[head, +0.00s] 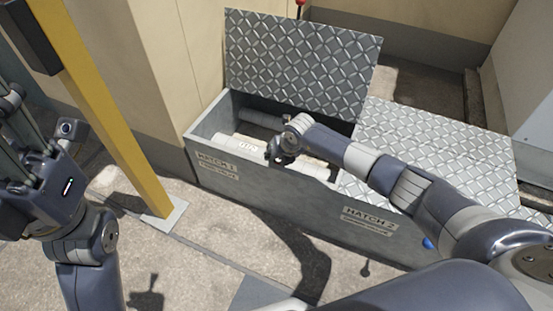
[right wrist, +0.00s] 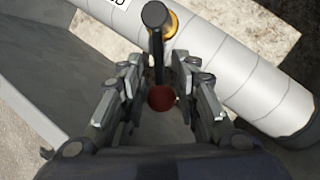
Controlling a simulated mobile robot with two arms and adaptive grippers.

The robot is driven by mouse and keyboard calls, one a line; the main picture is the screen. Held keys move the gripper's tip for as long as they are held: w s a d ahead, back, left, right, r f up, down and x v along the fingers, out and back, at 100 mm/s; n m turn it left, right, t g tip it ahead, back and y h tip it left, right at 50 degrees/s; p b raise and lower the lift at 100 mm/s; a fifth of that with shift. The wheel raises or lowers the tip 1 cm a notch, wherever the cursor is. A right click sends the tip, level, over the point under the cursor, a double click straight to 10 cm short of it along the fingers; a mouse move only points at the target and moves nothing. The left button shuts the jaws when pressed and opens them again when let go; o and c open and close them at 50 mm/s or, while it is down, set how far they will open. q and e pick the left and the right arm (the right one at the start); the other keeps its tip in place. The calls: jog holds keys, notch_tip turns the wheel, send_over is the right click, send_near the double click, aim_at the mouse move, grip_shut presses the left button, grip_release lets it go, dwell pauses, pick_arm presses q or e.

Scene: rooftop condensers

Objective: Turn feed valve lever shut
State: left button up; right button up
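The feed valve lever is a dark rod (right wrist: 158,62) running from a black-capped stem with a brass collar (right wrist: 170,22) down to a dark red knob (right wrist: 161,97). In the right wrist view my right gripper (right wrist: 159,90) is open, with one finger on each side of the knob and small gaps showing. In the head view my right gripper (head: 277,158) reaches into the open Hatch 1 box (head: 228,178) and hides the lever. My left gripper (head: 35,140) is at the left edge, away from the box; its fingertips are not clear.
A white wrapped pipe (right wrist: 240,75) runs beside the lever. The raised tread-plate lid (head: 300,65) stands behind the opening. The Hatch 2 lid (head: 440,140) is closed on the right. A yellow post (head: 115,110) stands between my left arm and the box.

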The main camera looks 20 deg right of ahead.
jog(key=shift+o, duration=0.6)
jog(key=v, duration=1.2)
